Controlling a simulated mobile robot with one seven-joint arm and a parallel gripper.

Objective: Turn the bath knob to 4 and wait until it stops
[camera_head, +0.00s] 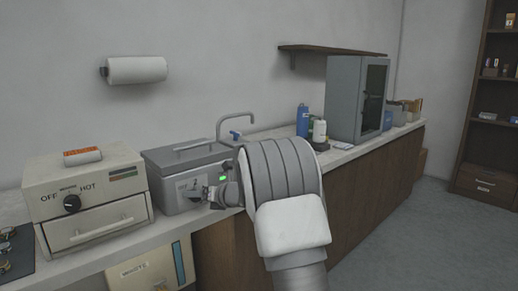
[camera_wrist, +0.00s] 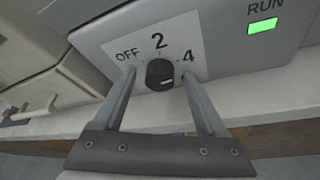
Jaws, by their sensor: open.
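The bath is a grey box with a lid (camera_head: 190,161) on the counter, also in the wrist view (camera_wrist: 225,45). Its black round knob (camera_wrist: 160,75) sits on a white label marked OFF, 2 and 4. A small pale mark shows at the knob's lower right, but I cannot tell for certain which number it points to. The green RUN light (camera_wrist: 262,26) is lit. My gripper (camera_wrist: 159,80) is open, with one finger on each side of the knob and visible gaps between. In the head view my gripper (camera_head: 207,195) is at the bath's front, and my arm hides part of it.
A beige heater box (camera_head: 85,195) with its own OFF–HOT knob and a drawer stands left of the bath. A tap (camera_head: 236,125) rises behind the bath. Bottles (camera_head: 303,121) and a grey cabinet (camera_head: 345,95) stand farther right on the counter. The floor at the right is clear.

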